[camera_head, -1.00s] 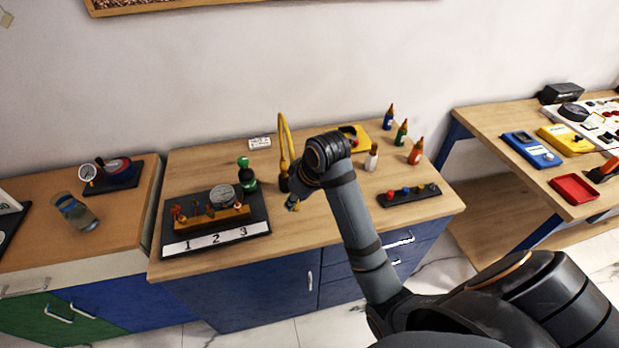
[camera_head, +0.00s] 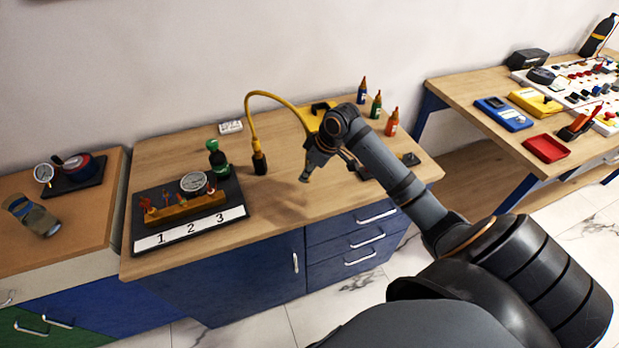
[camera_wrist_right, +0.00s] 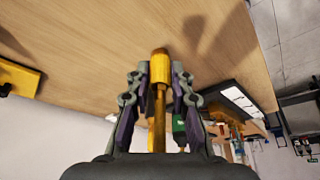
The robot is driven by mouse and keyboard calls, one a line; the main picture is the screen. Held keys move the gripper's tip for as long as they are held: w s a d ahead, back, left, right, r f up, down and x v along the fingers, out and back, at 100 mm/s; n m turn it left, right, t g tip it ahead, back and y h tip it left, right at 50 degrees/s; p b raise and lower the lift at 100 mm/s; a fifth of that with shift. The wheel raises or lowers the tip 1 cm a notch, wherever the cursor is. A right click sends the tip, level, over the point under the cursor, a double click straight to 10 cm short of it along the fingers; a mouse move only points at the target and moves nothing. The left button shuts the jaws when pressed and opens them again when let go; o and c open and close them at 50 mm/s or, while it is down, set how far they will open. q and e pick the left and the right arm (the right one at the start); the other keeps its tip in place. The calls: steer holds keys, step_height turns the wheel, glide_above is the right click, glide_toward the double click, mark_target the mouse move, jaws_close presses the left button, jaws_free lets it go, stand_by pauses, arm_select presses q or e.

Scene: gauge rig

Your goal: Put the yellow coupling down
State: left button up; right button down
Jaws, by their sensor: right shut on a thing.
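My right gripper (camera_head: 306,178) is above the middle of the wooden workbench (camera_head: 285,215), to the right of the numbered gauge board (camera_head: 147,243). In the right wrist view its fingers (camera_wrist_right: 158,85) are shut on the yellow coupling (camera_wrist_right: 159,68), whose rounded end points away from the palm. The yellow hose (camera_wrist_right: 157,122) runs back between the fingers. In the head view the hose (camera_head: 268,94) arches from a dark upright fitting (camera_head: 259,163) to the gripper, which mostly hides the coupling. I cannot tell the exact gap to the bench top. My left gripper is not in view.
A yellow tray (camera_head: 313,118) and several small bottles (camera_head: 376,105) are at the back right. The bench front between board and gripper is clear.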

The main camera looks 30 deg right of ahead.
steer(key=shift+w+d+f, duration=0.15)
steer(key=shift+d+f, duration=0.05)
steer(key=shift+f, duration=0.1)
steer(key=shift+w+d+f+p, duration=0.15)
steer(key=shift+f+p, duration=0.1)
steer(key=shift+f, duration=0.7)
steer(key=shift+s+d+f+p, duration=0.1)
steer(key=shift+d+f+p, duration=0.1)
steer(key=shift+f, duration=0.75)
steer(key=c, duration=1.2)
jaws_free()
steer(key=shift+f, duration=0.1)
steer(key=shift+v, duration=6.15)
